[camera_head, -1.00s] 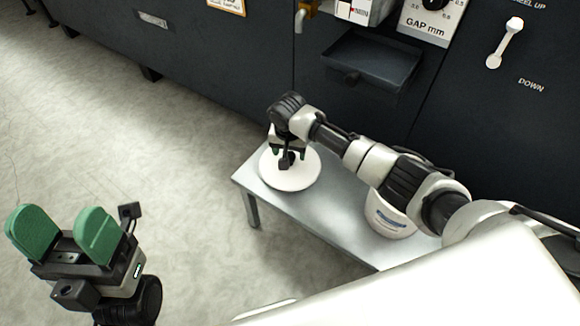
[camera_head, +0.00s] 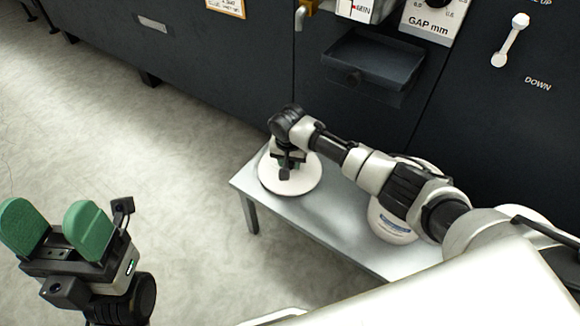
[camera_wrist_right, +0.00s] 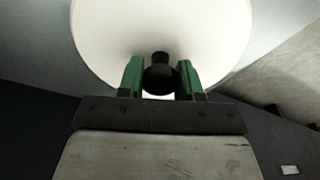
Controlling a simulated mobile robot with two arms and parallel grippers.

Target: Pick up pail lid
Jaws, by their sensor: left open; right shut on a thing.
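The pail lid (camera_head: 302,184) is a round white disc at the left end of the metal table. It also fills the top of the right wrist view (camera_wrist_right: 160,25), with a dark knob (camera_wrist_right: 159,74) on it. My right gripper (camera_head: 288,164) is over the lid, and its green fingers (camera_wrist_right: 160,80) are shut on the knob. I cannot tell whether the lid is clear of the table. My left gripper (camera_head: 58,232) is open and empty, over the floor at the left. The white pail (camera_head: 390,222) stands on the table, partly hidden by my right arm.
The grey metal table (camera_head: 325,214) stands before the dark machine (camera_head: 215,75). A dark tray (camera_head: 372,62) juts from the machine above the table. A white lever (camera_head: 510,40) is at upper right. The floor (camera_head: 165,190) left of the table is clear.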

